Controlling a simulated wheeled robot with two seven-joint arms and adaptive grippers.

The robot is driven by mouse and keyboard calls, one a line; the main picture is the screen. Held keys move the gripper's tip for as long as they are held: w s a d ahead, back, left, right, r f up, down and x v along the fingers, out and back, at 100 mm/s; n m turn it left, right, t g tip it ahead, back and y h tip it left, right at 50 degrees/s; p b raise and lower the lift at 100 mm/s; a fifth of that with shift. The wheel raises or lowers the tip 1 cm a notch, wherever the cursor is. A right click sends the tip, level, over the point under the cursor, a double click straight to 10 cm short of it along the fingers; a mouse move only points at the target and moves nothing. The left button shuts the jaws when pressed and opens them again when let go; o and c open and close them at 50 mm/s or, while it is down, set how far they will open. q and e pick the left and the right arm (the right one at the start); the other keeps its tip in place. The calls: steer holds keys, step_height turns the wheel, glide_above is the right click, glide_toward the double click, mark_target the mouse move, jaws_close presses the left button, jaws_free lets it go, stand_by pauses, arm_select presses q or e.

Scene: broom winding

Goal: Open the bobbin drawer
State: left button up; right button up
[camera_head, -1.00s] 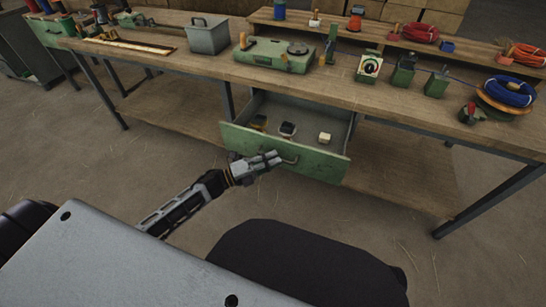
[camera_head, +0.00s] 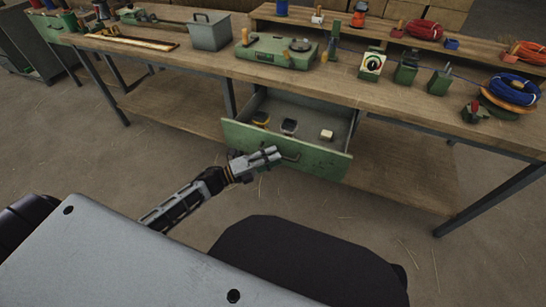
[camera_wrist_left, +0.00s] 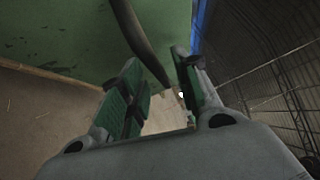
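The green bobbin drawer (camera_head: 270,145) is pulled out below the workbench, so its inside shows in the head view. Its front also shows at the top of the left wrist view (camera_wrist_left: 70,35). My left gripper (camera_head: 271,156) is at the drawer front, beside the curved handle (camera_head: 291,157). In the left wrist view, the green-padded fingers (camera_wrist_left: 160,88) stand apart. The dark handle (camera_wrist_left: 140,35) runs down toward the gap between them; I cannot tell whether they touch it. My right gripper is not in view.
Several small blocks, one pale (camera_head: 326,135), lie in the drawer. The wooden workbench (camera_head: 215,67) carries a grey bin (camera_head: 210,33), a green device (camera_head: 275,52) and cable coils (camera_head: 513,88). A lower shelf (camera_head: 400,175) is behind the drawer. The floor in front is clear.

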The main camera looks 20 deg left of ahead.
arm_select(q)
steer(key=v, duration=1.1)
steer(key=shift+s+a, duration=0.15)
steer(key=shift+s, duration=0.05)
stand_by(0.6)
